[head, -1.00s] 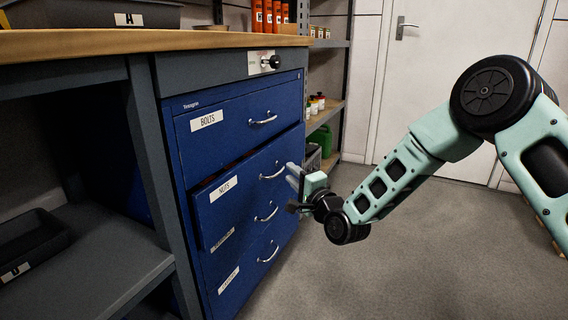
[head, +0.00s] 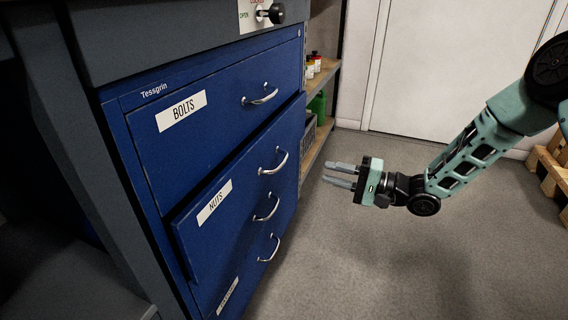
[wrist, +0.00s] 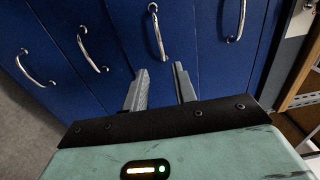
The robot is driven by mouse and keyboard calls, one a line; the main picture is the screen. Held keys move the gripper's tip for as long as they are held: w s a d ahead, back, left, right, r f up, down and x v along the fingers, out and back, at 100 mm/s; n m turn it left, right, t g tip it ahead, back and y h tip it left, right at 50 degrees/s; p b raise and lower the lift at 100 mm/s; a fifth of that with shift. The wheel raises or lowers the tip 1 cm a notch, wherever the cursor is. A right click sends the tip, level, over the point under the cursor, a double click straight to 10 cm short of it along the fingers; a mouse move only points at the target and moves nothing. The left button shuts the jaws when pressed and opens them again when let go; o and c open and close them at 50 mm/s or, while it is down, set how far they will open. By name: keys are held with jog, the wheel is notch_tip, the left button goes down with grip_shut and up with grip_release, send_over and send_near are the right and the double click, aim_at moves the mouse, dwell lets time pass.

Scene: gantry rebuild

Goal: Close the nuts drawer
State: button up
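The nuts drawer (head: 208,232) is the blue second drawer from the top, with a white NUTS label. In the head view it stands out past the drawer above, partly open. Its silver handle (head: 274,162) also shows in the wrist view (wrist: 157,32), ahead of my fingers. My gripper (head: 333,174) is to the right of the drawer front, its fingers pointing left towards the cabinet. In the wrist view the fingers (wrist: 160,70) are apart with nothing between them. A gap shows between gripper and drawer in the head view. The drawer's inside is hidden.
The bolts drawer (head: 215,115) above looks shut. A black knob on a label plate (head: 262,14) sits above it. More blue drawers with handles are below. Shelves (head: 322,130) stand behind the cabinet, and a wooden pallet (head: 548,170) is at the right. The floor (head: 400,270) in front is clear.

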aim_at(283, 161)
jog(key=b+x, duration=0.5)
jog(key=x, duration=0.8)
jog(key=shift+w+a, duration=0.1)
jog(key=shift+a, duration=0.15)
jog(key=shift+r, duration=0.1)
grip_shut()
